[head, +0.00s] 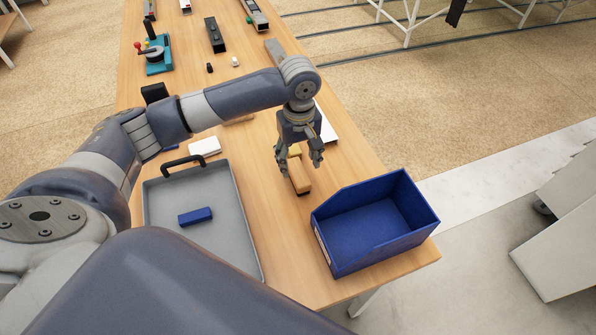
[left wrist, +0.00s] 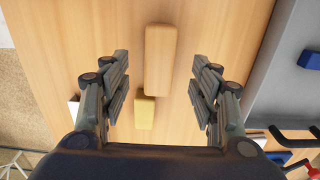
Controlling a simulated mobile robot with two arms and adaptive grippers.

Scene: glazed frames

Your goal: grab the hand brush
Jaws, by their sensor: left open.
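The hand brush (head: 300,182) appears as a tan wooden block with a dark underside, lying on the wooden table left of the blue bin. In the left wrist view, its rounded wooden top (left wrist: 160,58) shows between the fingers. My left gripper (head: 299,166) points down over it, open, with one finger on each side and no clear contact. A smaller yellow block (left wrist: 144,113) lies close to the brush's near end in the left wrist view. The fingers partly hide the brush in the head view. My right gripper is not in view.
An open blue bin (head: 368,224) stands at the table's right corner. A grey tray (head: 235,235) with a black handle holds a blue block (head: 195,216) on the left. A white box (head: 204,147) lies behind the tray. Several tools lie farther back. Bare table separates tray and bin.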

